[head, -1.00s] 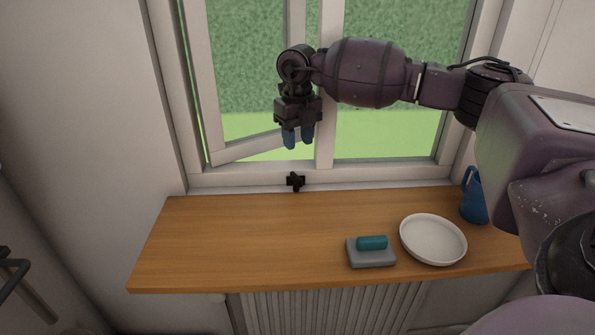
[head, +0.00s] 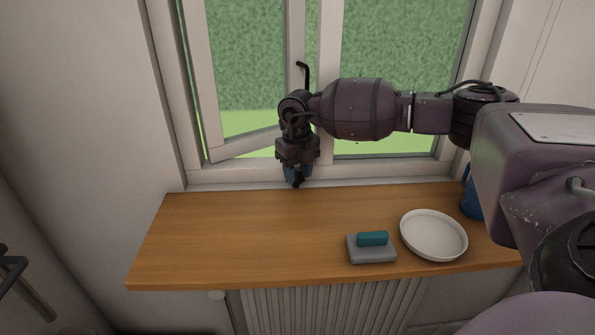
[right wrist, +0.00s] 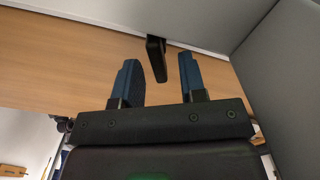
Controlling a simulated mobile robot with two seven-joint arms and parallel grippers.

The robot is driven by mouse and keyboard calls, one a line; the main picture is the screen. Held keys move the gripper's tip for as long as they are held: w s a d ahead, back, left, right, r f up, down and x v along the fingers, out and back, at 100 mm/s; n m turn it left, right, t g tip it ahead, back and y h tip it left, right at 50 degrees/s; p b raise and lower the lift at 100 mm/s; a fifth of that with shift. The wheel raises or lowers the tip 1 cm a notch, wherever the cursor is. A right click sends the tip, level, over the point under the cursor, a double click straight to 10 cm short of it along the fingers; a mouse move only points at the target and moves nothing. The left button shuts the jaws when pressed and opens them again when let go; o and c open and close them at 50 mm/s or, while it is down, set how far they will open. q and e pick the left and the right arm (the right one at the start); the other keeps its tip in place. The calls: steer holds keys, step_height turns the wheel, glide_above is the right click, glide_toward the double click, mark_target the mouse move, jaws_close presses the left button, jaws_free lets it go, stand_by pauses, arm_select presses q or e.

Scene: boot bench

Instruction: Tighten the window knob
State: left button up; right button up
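The window knob (head: 298,183) is small and black, at the foot of the window frame just above the wooden sill. In the head view my right gripper (head: 298,175) points down over it and hides most of it. In the right wrist view the knob (right wrist: 155,58) shows as a dark upright piece between the two blue fingertips of my right gripper (right wrist: 158,72). The fingers are apart, with a gap on each side of the knob; it looks closer to the left finger. My left gripper is not in view.
A grey dish with a teal block (head: 372,239), a white plate (head: 433,236) and a partly hidden blue jug (head: 470,200) stand right on the sill (head: 230,235). Its left half is clear. The left window sash (head: 245,146) stands ajar; a black handle (head: 304,75) shows above my gripper.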

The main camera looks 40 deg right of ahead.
jaws_close()
steer(key=shift+a+r+m+p, duration=0.15)
steer(key=shift+r+m+p, duration=0.15)
steer(key=shift+m+p, duration=0.5)
steer(key=m+p, duration=0.2)
steer(key=shift+m, duration=0.4)
steer(key=shift+w+a+f+m, duration=0.1)
steer(key=shift+f+m, duration=0.05)
steer(key=shift+m, duration=0.35)
steer(key=shift+f, duration=0.1)
jaws_free()
